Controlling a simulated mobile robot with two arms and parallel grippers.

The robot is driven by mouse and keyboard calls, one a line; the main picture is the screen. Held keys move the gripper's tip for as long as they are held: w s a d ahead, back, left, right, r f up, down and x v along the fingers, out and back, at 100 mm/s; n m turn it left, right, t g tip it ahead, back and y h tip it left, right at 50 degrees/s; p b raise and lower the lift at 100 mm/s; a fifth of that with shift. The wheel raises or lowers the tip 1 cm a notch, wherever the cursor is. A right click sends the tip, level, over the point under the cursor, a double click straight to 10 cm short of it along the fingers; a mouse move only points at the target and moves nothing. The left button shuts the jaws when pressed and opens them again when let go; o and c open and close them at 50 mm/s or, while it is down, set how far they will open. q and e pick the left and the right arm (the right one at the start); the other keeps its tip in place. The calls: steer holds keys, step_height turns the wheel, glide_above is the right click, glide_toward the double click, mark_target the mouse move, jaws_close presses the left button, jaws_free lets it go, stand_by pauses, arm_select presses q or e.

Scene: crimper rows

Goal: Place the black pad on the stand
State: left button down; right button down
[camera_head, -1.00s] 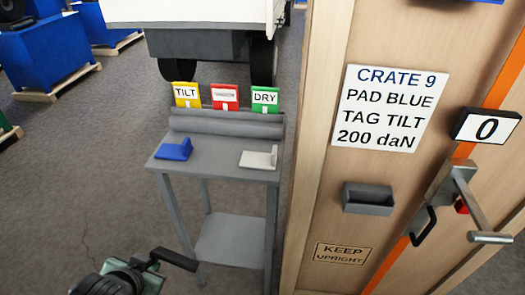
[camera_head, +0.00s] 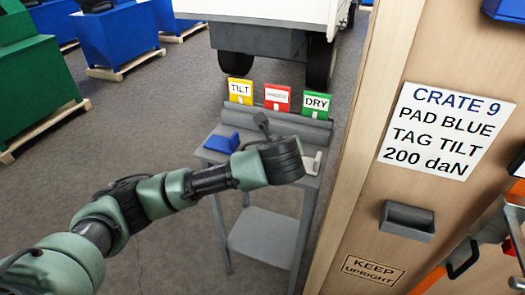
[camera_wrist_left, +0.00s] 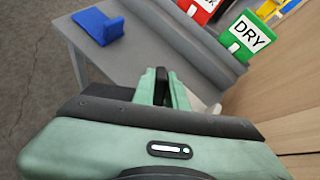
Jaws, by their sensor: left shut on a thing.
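The stand (camera_head: 268,238) is a grey table with a lower shelf. A blue pad (camera_head: 222,142) lies on the left of its top, and a white pad (camera_head: 312,163) is partly hidden on the right. My left gripper (camera_head: 265,150) is over the stand top, between these pads, with its fingers mostly hidden in the head view. In the left wrist view my left gripper (camera_wrist_left: 164,90) is shut on the black pad (camera_wrist_left: 161,82), whose dark end shows between the green fingers. I cannot tell the height above the top. My right gripper is out of view.
Yellow TILT (camera_head: 240,91), red (camera_head: 277,98) and green DRY (camera_head: 316,104) tags stand along the back of the stand. A tall wooden crate (camera_head: 345,215) with a grey box (camera_head: 407,221) rises close on the right. Grey floor lies open to the left.

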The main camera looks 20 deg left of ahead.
arm_select(q)
steer(key=w+a+r+m+t+h+p, duration=0.15)
steer(key=w+r+m+t+h, duration=0.35)
steer(key=w+r+m+t, duration=0.5)
steer(key=f, duration=0.4)
steer(key=s+f+n+g, duration=0.1)
steer(key=f, duration=0.4)
steer(key=a+f+n+g, duration=0.1)
steer(key=f, duration=0.3)
steer(key=shift+s+f, duration=0.2)
steer(key=shift+f, duration=0.1)
steer(key=shift+d+f+b, duration=0.1)
steer(key=shift+f+b, duration=0.25)
steer(key=shift+f, duration=2.1)
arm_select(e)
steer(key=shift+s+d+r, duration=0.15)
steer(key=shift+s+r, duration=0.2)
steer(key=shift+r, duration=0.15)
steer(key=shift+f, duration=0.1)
arm_select(q)
steer(key=shift+f, duration=0.2)
steer(key=c, duration=1.4)
jaws_free()
steer(key=shift+c, duration=0.2)
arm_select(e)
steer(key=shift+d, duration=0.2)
